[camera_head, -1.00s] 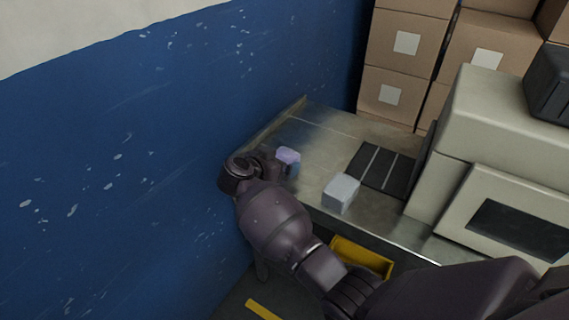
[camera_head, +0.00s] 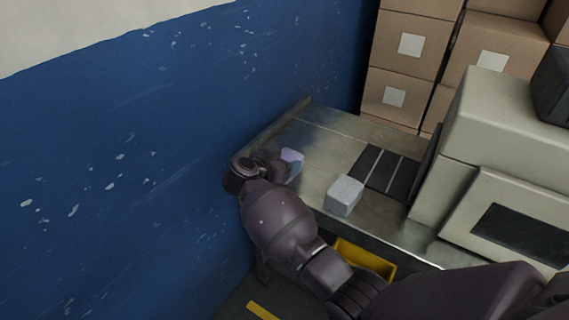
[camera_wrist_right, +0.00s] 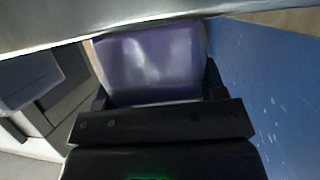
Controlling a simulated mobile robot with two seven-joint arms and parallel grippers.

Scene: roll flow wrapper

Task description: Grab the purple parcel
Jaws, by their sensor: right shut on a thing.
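The purple parcel (camera_head: 292,157) is at the left end of the metal table, at the hand of my right arm. In the right wrist view the purple parcel (camera_wrist_right: 150,62) sits between the dark fingers of my right gripper (camera_wrist_right: 157,92), which is shut on it. In the head view my right gripper (camera_head: 280,165) is partly hidden behind my own wrist. I cannot tell whether the parcel touches the table. My left gripper is not in view.
A grey parcel (camera_head: 344,195) lies on the metal table (camera_head: 318,150), right of the purple one. Behind it are a dark belt (camera_head: 385,172) and a beige machine (camera_head: 490,130). A blue wall (camera_head: 150,130) stands close on the left. Cardboard boxes (camera_head: 410,45) are stacked at the back.

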